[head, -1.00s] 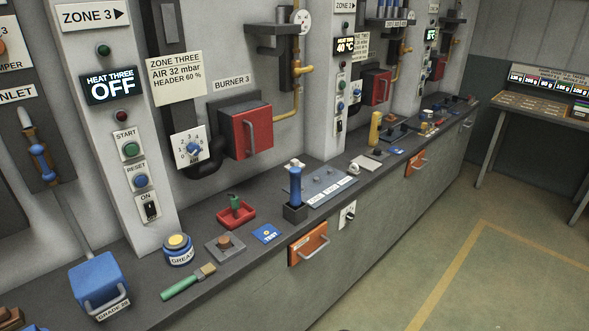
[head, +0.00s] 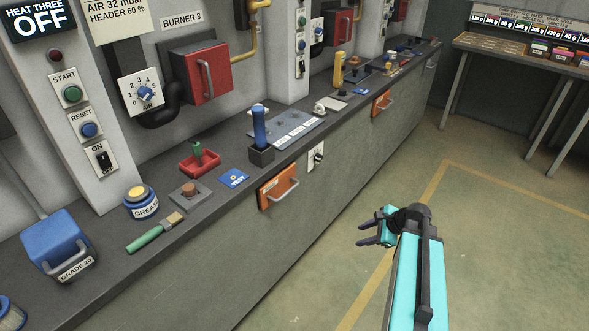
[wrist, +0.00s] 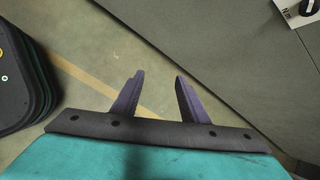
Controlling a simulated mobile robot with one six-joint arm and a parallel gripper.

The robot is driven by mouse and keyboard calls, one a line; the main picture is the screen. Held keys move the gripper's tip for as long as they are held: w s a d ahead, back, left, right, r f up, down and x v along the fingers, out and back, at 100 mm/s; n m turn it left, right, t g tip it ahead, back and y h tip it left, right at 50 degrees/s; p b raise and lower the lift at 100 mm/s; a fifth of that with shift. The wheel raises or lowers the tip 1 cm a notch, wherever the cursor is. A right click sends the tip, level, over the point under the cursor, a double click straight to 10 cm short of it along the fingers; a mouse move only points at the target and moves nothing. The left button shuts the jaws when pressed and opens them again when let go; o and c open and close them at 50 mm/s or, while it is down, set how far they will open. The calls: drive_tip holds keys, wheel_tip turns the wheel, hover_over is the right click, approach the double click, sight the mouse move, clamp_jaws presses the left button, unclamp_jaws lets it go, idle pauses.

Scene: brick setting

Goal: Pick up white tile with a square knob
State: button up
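A small white tile-like piece (head: 328,105) lies on the dark counter (head: 218,207), right of the grey-blue labelled panel. It has a raised part on top, too small to tell whether it is a square knob. A grey tile with a brown knob (head: 190,190) lies nearer, left of the blue TEST card. My gripper (head: 361,232) is over the floor in front of the counter, apart from every object. In the wrist view my gripper (wrist: 160,73) has its two dark fingers spread with nothing between them. The white piece is not in the wrist view.
A blue-handled lever (head: 259,128), red tray (head: 200,160), grease tin (head: 141,202) and green brush (head: 155,233) stand along the counter. Orange drawers with handles (head: 279,188) project from its front. The floor beside it is clear. A table (head: 530,62) stands at the back right.

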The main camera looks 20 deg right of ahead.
drive_tip(key=s+d+r+m+t+h+b, duration=0.2)
drive_tip(key=d+r+m, duration=0.5)
drive_tip(key=d+r, duration=0.6)
drive_tip(key=s+d+r+m+t+h+b, duration=0.2)
drive_tip(key=d+r+m+t, duration=0.3)
drive_tip(key=d+r, duration=0.8)
drive_tip(key=s+d+m+h, duration=0.1)
drive_tip(key=d, duration=0.2)
drive_tip(key=shift+s+m+t, duration=0.4)
drive_tip(key=shift+d+f, duration=0.1)
drive_tip(key=shift+d, duration=0.05)
drive_tip(key=shift+c, duration=1.1)
